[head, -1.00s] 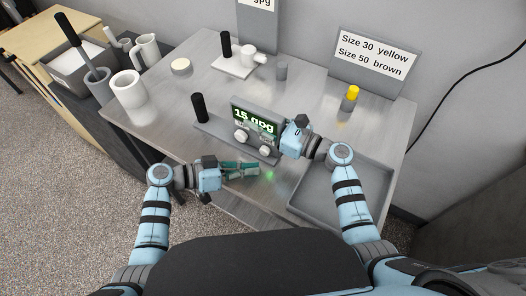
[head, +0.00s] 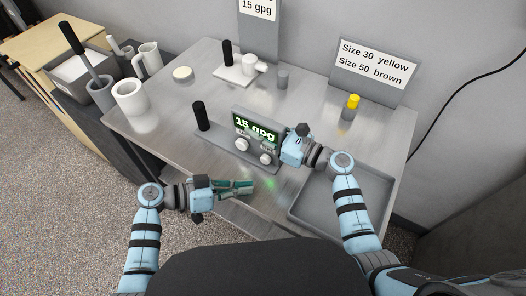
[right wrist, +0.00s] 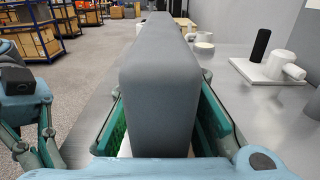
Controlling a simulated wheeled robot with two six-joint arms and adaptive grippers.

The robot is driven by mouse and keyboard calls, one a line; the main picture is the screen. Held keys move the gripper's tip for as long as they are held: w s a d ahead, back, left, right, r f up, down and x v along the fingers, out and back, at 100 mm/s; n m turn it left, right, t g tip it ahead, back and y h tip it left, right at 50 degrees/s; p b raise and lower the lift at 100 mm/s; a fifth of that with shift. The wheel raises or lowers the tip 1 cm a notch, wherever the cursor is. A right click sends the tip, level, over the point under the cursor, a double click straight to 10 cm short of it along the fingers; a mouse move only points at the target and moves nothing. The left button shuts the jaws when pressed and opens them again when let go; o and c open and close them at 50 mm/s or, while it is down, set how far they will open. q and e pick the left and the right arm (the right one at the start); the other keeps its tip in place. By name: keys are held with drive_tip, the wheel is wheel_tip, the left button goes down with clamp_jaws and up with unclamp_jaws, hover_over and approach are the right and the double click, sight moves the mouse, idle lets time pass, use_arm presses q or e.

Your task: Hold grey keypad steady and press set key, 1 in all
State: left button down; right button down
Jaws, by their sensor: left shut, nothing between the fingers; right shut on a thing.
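The grey keypad (head: 254,124) stands upright on a long grey base on the metal table, with "15 gpg" on its green-lit screen. Two round white keys (head: 241,145) are on its front under the screen; their labels are too small to read. My right gripper (head: 264,140) is shut on the keypad's right side. In the right wrist view the keypad's grey body (right wrist: 160,80) sits between the green finger pads. My left gripper (head: 243,187) is shut and empty in front of the keypad, near the table's front edge, apart from the keys.
A black upright handle (head: 200,115) stands at the base's left end. An empty grey tray (head: 340,226) lies at the right front.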

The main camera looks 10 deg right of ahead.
drive_tip(key=c, duration=1.4)
unclamp_jaws()
drive_tip(key=shift+o, duration=0.2)
